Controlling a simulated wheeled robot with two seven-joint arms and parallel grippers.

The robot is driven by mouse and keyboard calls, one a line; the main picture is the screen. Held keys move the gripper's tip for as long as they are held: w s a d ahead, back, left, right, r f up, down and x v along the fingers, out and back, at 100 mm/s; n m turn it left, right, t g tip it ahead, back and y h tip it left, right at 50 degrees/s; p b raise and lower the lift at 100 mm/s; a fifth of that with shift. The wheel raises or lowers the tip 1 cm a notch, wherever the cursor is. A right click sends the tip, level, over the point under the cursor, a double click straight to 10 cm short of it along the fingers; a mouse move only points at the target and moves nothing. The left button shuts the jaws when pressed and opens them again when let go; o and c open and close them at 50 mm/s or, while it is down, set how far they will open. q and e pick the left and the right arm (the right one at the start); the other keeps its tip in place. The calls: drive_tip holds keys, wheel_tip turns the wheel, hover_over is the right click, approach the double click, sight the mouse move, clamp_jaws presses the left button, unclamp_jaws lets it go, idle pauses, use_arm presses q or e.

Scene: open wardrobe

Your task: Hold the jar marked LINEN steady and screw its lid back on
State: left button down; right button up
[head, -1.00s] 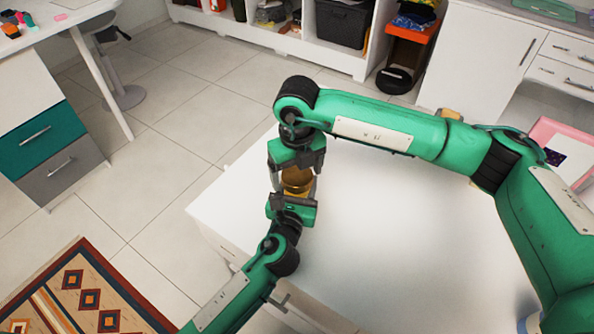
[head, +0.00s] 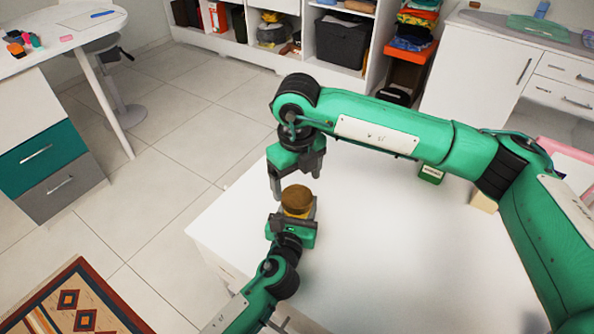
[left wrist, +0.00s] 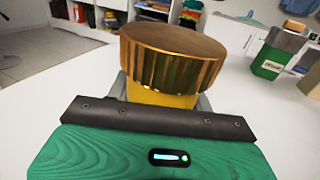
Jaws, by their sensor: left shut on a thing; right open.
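The jar (left wrist: 160,97) is yellow and stands upright at the left part of the white table, in front of me. Its LINEN mark does not show. A gold, ribbed lid (head: 297,197) sits on top of it and looks level; it fills the middle of the left wrist view (left wrist: 172,62). I cannot tell how tight it is. My left gripper (head: 294,214) is shut on the jar's body, below the lid. My right gripper (head: 296,181) is open and empty just above the lid, fingers pointing down, apart from it.
The white table top (head: 390,250) is mostly clear to the right. A green jar (head: 431,174) with a pale label stands farther back, also in the left wrist view (left wrist: 277,58). A pale block (head: 484,203) lies near my right arm. Open shelves stand behind.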

sight(297, 196)
drive_tip(key=n, duration=0.2)
drive_tip(key=r+n, duration=0.1)
drive_tip(key=n, duration=0.5)
drive_tip(key=shift+r, duration=0.25)
drive_tip(key=n, duration=0.2)
drive_tip(key=r+n, duration=0.1)
drive_tip(key=n, duration=0.1)
drive_tip(key=shift+n, duration=0.4)
drive_tip(key=n, duration=0.4)
drive_tip(key=shift+r+n, duration=0.3)
drive_tip(key=shift+f, duration=0.1)
drive_tip(key=shift+f, duration=3.9)
